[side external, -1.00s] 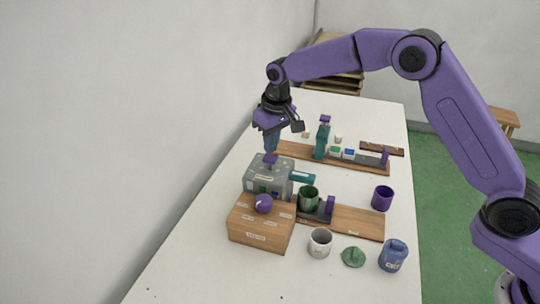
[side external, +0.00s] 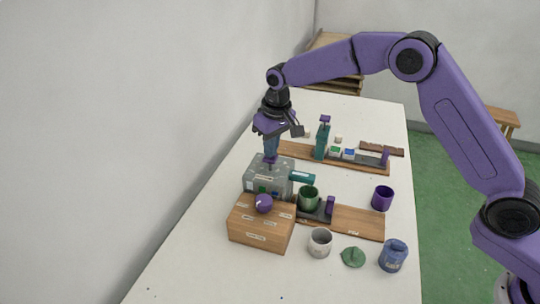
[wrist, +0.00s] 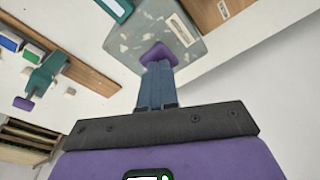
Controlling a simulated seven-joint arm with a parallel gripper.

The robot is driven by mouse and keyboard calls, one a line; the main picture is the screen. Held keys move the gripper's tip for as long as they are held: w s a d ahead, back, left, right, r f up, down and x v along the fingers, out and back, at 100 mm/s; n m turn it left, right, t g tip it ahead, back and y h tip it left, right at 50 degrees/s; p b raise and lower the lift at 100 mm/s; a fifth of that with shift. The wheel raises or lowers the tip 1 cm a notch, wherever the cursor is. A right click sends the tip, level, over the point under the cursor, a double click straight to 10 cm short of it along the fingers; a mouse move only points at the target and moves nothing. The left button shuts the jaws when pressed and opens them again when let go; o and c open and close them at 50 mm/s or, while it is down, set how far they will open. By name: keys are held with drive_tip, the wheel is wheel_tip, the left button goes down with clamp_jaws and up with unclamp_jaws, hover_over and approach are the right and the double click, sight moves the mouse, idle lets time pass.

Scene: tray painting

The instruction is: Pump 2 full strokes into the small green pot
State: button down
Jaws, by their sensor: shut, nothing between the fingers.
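A speckled grey pump box (side external: 262,180) has a purple pump head (side external: 270,160) on top and a teal spout (side external: 302,177) at its right side. A green pot (side external: 308,198) stands on a dark slide just in front of the spout, its mouth open upward. My gripper (side external: 270,154) points down over the pump head, its fingers shut with nothing between them. In the wrist view, the fingertips (wrist: 157,66) meet the purple head (wrist: 158,52), apparently touching it. The pot does not show in the wrist view.
A wooden box (side external: 262,225) with labels and a purple ball stands in front of the pump. A white cup (side external: 320,242), green lid (side external: 353,257), blue jug (side external: 393,256) and purple cup (side external: 383,198) stand to the right. A second board (side external: 290,151) with a teal post lies behind.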

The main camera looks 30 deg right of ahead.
drive_tip(key=shift+f, duration=1.65)
drive_tip(key=shift+r, duration=2.25)
drive_tip(key=shift+f, duration=2.25)
drive_tip(key=shift+r, duration=2.2)
